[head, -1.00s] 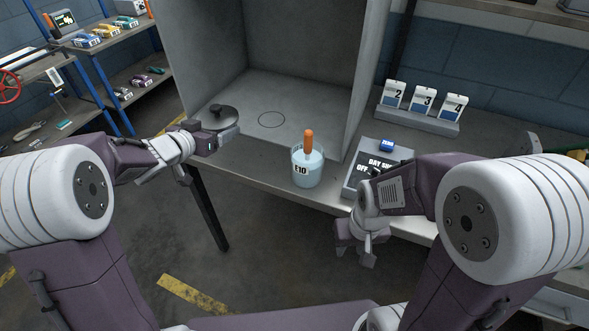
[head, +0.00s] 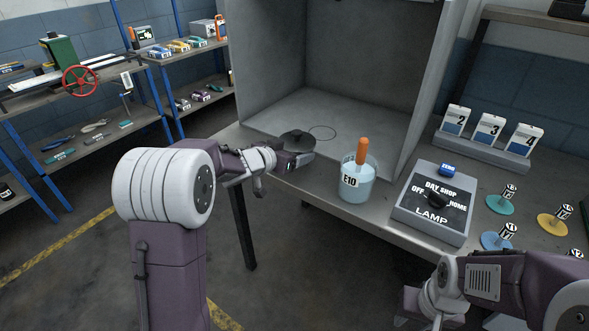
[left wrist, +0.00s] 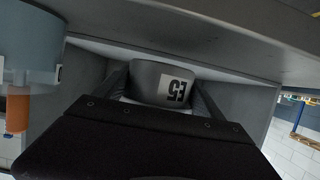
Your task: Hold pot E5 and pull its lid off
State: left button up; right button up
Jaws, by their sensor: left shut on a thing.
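Pot E5 (left wrist: 148,82) is a grey pot with a white label. It shows upside down in the left wrist view, between the two fingers of my left gripper (left wrist: 160,92). In the head view its dark lid (head: 298,139) with a small knob is on top at the booth's front left, and the pot body is mostly hidden by my left gripper (head: 303,158). That gripper is shut on the pot from the front. My right gripper (head: 408,320) is low at the bottom edge, partly cut off, away from the pot; its jaws are not clear.
Beaker E10 (head: 356,186) with an orange-handled tool stands right of the pot. A lamp switch box (head: 427,224) is further right, with coloured discs (head: 499,204) beyond it. Numbered cards (head: 489,129) stand behind. The booth floor (head: 350,112) is largely clear.

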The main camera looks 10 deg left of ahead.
pick_arm(q)
notch_tip(320, 180, down, 4)
jog(key=shift+s+d+r+b, duration=0.1)
jog(key=shift+r+b, duration=0.15)
jog(key=shift+b, duration=0.95)
jog(key=o, duration=2.1)
jog(key=shift+f, duration=0.1)
jog(key=shift+c, duration=0.2)
jog(key=shift+r, duration=0.25)
jog(key=p+v, duration=0.3)
jog(key=v, duration=0.9)
